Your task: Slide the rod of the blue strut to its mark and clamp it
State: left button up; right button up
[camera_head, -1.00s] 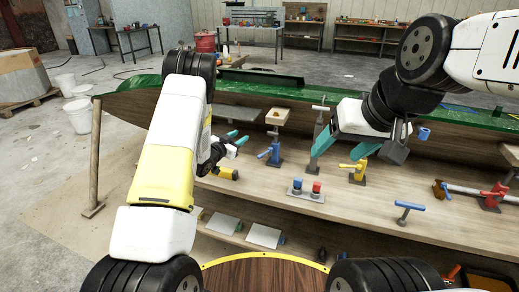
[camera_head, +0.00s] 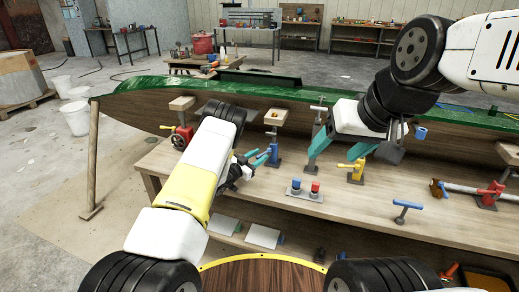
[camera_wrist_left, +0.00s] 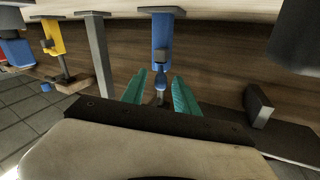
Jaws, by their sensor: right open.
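The blue strut (camera_head: 275,152) stands upright on the bench, with a blue clamp handle pointing left and a wooden pad (camera_head: 277,117) above it under the hull. In the left wrist view the blue strut (camera_wrist_left: 162,38) is straight ahead. My left gripper (camera_head: 256,158) is at the handle side of the blue strut. Its two teal fingers (camera_wrist_left: 159,92) are apart, and the blue handle shows between them; I cannot tell whether they touch it. No mark on the rod can be made out. My right gripper (camera_head: 345,148) is open and empty, near the yellow clamp.
A yellow clamp (camera_head: 356,172), a button box (camera_head: 305,191) and a blue T-handle (camera_head: 407,207) stand on the bench to the right. A red clamp (camera_head: 490,194) holds a rod further right. A red strut (camera_head: 181,138) stands at the left. The green hull (camera_head: 250,88) runs above.

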pick_arm(q)
jog(key=shift+w+d, duration=0.15)
grip_shut()
dwell(1.4)
